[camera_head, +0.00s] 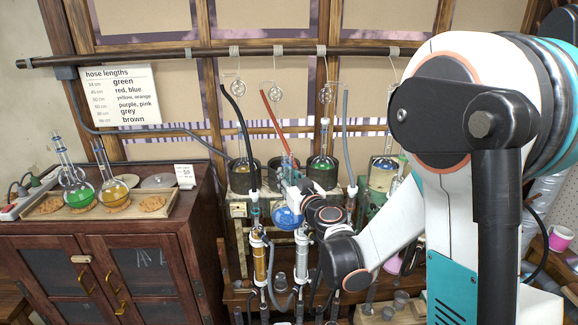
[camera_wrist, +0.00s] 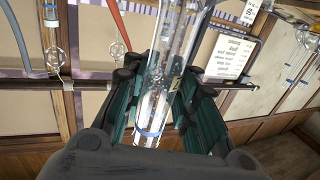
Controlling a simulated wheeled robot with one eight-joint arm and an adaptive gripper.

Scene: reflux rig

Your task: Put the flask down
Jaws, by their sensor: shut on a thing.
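A round glass flask with blue liquid (camera_head: 286,219) shows in the head view, in front of the bench beside my wrist. My gripper (camera_wrist: 158,95) is shut on a clear glass neck (camera_wrist: 165,75) in the wrist view, with a teal finger on either side. A blue ring shows on the glass near its lower end. The neck appears to belong to the blue flask, but the join is not clear. My wrist and arm hide much of the bench behind the flask. I cannot tell whether the flask's bottom touches anything.
A tray on the left cabinet holds a green flask (camera_head: 80,194), a yellow flask (camera_head: 114,193) and cork rings (camera_head: 152,203).

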